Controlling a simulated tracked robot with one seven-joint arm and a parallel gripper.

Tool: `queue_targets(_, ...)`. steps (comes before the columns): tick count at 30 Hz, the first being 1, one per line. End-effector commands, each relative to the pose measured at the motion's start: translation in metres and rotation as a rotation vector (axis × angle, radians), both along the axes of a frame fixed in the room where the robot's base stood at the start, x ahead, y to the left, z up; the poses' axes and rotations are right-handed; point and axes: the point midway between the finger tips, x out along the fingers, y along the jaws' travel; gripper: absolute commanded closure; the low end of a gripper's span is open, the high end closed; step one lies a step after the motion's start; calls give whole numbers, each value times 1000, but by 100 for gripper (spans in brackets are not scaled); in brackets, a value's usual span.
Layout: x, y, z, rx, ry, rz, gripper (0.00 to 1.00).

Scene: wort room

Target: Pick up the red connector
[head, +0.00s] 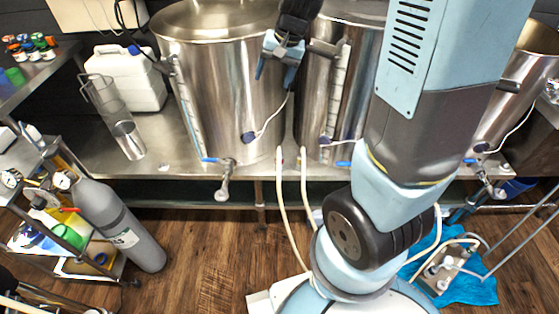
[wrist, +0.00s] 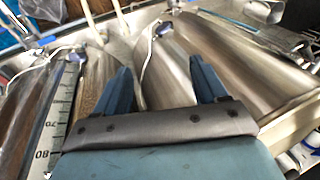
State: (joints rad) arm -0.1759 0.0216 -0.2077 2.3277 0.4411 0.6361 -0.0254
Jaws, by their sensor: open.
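Small coloured connectors (head: 28,45) stand in a cluster on the metal shelf at the far upper left of the head view. Some look orange-red, others green, blue or dark; they are too small for me to tell which one is the red connector. My gripper (head: 275,74) is open and empty in front of the big steel kettles, well to the right of the cluster. In the wrist view my gripper (wrist: 160,72) has its two blue fingers apart, with only kettle surfaces behind them. No connector shows clearly in the wrist view.
Steel kettles (head: 225,85) with valves and hoses stand on a metal bench (head: 185,165). A white jug (head: 130,78) and a clear cylinder (head: 112,115) stand between gripper and shelf. A grey gas cylinder (head: 118,225) leans by a cart at left. Wooden floor (head: 205,265) is open in front.

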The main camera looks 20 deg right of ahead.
Motion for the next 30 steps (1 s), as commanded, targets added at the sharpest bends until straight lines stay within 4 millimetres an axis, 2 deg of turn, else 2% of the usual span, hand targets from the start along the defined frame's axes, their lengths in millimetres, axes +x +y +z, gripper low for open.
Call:
queue_targets(1, 8, 1, -16, 1, 23, -19, 28)
queue_targets(6, 34, 1, -64, -2, 79, -90, 28)
queue_targets(15, 65, -7, -159, -49, 167, -219, 28)
queue_targets(24, 76, -24, -250, -138, 230, -330, 28)
queue_targets(30, 76, -35, -287, -186, 248, -374, 28)
